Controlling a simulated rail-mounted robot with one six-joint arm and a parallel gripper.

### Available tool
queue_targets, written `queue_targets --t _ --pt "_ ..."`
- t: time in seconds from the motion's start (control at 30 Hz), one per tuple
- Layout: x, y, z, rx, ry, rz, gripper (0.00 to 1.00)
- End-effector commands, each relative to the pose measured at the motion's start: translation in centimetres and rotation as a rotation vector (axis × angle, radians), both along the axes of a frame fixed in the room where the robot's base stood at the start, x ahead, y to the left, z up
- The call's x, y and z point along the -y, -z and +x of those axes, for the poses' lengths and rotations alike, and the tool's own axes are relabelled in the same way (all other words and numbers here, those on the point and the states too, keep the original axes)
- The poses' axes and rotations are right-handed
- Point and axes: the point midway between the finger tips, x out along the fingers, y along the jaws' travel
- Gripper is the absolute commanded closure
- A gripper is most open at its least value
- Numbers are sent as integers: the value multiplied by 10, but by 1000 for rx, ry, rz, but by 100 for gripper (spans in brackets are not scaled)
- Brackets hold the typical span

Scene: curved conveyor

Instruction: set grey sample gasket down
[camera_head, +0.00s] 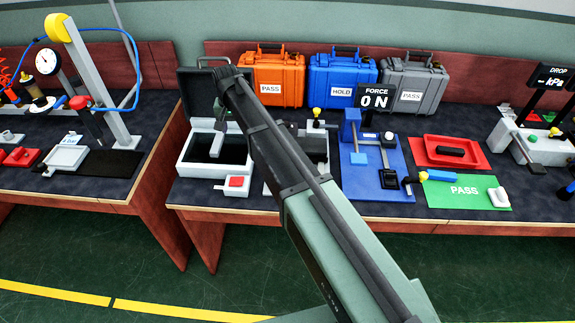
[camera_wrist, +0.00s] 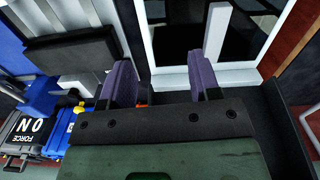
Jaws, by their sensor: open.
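I cannot pick out the grey sample gasket for certain in either view. My gripper (camera_wrist: 163,78) shows in the wrist view with its two purple fingers wide apart. Nothing is visible between them except the bench and part of a white frame. In the head view my arm reaches over the bench, and its end hangs beside the open white box (camera_head: 186,152). My gripper is mostly hidden there by the arm. The white box's frame (camera_wrist: 158,45) also shows in the wrist view, just beyond the fingers, with a dark glossy window inside.
A red button (camera_head: 236,182) sits in front of the box. A blue press base (camera_head: 360,185), a red tray (camera_head: 428,160) holding a black block and a green PASS mat (camera_head: 440,198) lie to the right. Orange (camera_head: 272,70), blue (camera_head: 340,72) and grey (camera_head: 412,75) cases stand behind.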

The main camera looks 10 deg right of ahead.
Motion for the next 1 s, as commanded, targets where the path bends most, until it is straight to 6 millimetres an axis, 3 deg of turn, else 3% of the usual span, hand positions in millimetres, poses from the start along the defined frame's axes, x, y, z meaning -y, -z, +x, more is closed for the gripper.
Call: queue_targets --t 0.03,0.1,0.2,0.3,0.4,1.0 --pt "39 0 -62 -1 -24 0 43" --pt "83 0 -130 0 -81 0 43" --pt "126 -1 -214 0 -156 0 43" --pt "148 -1 -264 -1 -208 -1 43" --pt "155 -1 -278 -1 -230 -1 43" --pt "154 -1 -274 -2 -232 0 43"
